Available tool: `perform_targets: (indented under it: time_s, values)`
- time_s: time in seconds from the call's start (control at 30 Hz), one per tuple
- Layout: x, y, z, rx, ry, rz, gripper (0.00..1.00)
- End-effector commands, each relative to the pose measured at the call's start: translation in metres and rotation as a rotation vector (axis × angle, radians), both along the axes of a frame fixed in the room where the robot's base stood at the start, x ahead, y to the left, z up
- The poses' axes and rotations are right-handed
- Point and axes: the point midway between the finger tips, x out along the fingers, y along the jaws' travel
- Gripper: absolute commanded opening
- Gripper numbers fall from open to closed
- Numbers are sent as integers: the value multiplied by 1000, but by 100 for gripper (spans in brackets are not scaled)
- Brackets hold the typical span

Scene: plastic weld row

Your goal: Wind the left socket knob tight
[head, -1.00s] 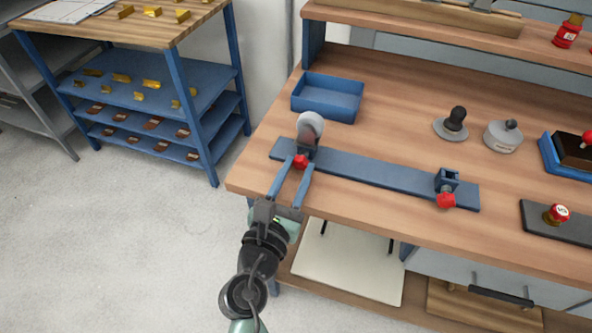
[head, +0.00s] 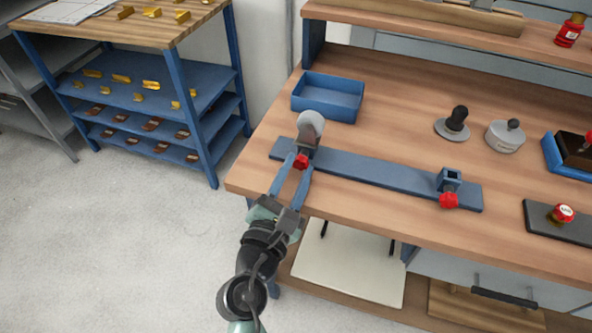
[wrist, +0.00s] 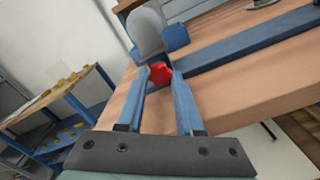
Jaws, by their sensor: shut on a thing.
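The left socket knob (head: 301,161) is red and sits at the front of the left socket on a long blue bar (head: 380,176). A part with a round grey head (head: 311,124) stands upright in that socket. My gripper (head: 302,166) has its two blue fingers on either side of the left knob, shut on it. The wrist view also shows the red knob (wrist: 160,75) between the fingertips, with the grey head behind it. The right socket (head: 450,180) is empty and has its own red knob (head: 449,200).
A blue tray (head: 328,97) stands behind the bar's left end. A dark-handled tool (head: 455,124) and a grey lidded pot (head: 505,136) stand behind its right end. A dark plate (head: 555,219) with a red-topped stamp (head: 564,213) lies at the right. The table's front edge is close below the bar.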

Motion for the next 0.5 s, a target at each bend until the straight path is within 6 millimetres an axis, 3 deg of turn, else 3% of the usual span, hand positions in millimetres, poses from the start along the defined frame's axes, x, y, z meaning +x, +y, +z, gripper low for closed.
perform_targets:
  time_s: [0.03,0.17,0.5]
  values:
    - [0,0,-1,-1,2,0,41]
    - [0,0,-1,-1,2,0,64]
    - [0,0,0,-1,2,0,66]
